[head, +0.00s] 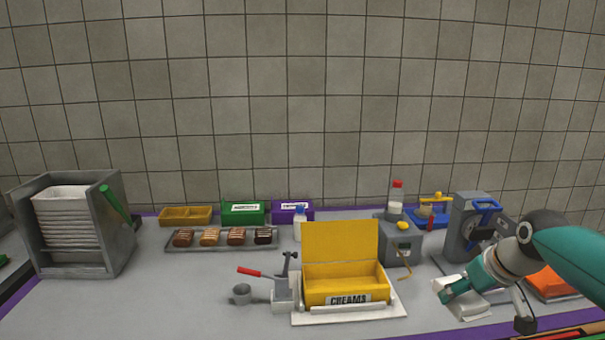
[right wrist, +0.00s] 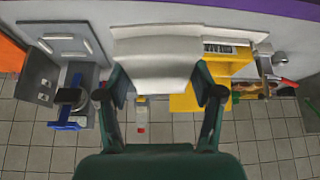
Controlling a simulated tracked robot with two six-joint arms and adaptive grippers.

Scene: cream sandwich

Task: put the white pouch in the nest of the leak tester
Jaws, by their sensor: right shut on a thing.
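The white pouch (head: 466,311) is held in my right gripper (head: 452,291) at the right front of the bench. In the right wrist view the pouch (right wrist: 155,58) spans between the two fingers of the right gripper (right wrist: 160,84), which are shut on it. A grey upright machine with a blue handle (head: 466,228) stands just behind the gripper; it looks like the leak tester, though no label shows. In the wrist view its flat grey base with two pale strips (right wrist: 68,44) lies left of the pouch, apart from it. My left gripper is not in view.
A yellow open CREAMS box (head: 345,290) stands on a white board left of the pouch. A grey box with a yellow knob (head: 400,246) is behind. An orange item (head: 550,283) lies at the right, partly behind my arm. The left front bench is clear.

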